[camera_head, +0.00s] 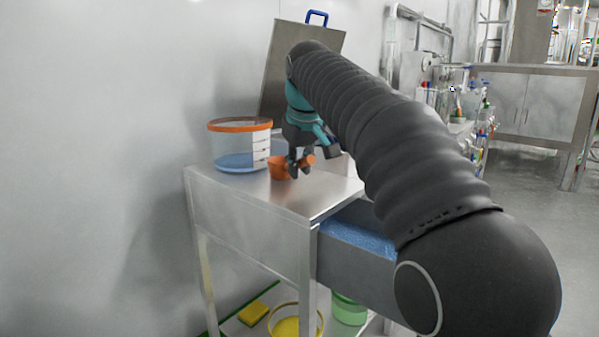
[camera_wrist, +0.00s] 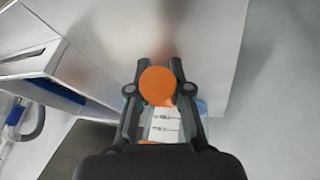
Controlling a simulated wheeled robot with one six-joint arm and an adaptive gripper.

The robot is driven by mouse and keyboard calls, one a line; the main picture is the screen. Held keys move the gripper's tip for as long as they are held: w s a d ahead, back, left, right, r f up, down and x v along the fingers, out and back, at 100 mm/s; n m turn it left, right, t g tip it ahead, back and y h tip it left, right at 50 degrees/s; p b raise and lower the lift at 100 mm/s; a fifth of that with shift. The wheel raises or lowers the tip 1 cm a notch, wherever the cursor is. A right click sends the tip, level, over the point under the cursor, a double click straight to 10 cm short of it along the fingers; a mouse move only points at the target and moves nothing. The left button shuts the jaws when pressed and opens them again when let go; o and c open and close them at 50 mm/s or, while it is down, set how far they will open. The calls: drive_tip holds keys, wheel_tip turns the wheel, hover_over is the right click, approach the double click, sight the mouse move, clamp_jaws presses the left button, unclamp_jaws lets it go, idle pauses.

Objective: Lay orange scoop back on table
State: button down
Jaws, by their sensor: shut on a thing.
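The orange scoop (camera_head: 279,168) is held in my gripper (camera_head: 299,168) low over the steel table (camera_head: 318,197), close to its top; I cannot tell whether it touches. In the wrist view the round orange end of the scoop (camera_wrist: 158,86) sits between the two fingers of my gripper (camera_wrist: 159,75), which are shut on it. The rest of the scoop is hidden there. The bare tabletop (camera_wrist: 205,45) lies around it in the wrist view.
A clear tub with an orange rim (camera_head: 240,126) stands at the left, close to the scoop. A steel lid or panel with a blue handle (camera_head: 275,75) leans upright behind. The table's front part is clear. A yellow bowl, a yellow block (camera_head: 253,313) and a green container (camera_head: 348,310) sit below.

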drive_tip(key=shift+f, duration=0.15)
drive_tip(key=shift+f, duration=0.15)
drive_tip(key=c, duration=1.1)
unclamp_jaws()
drive_tip(key=shift+r, duration=0.4)
drive_tip(key=p+v, duration=0.3)
drive_tip(key=v, duration=0.8)
drive_tip(key=shift+s+d+r+p, duration=0.1)
drive_tip(key=shift+s+r+p, duration=0.15)
drive_tip(key=shift+p, duration=0.05)
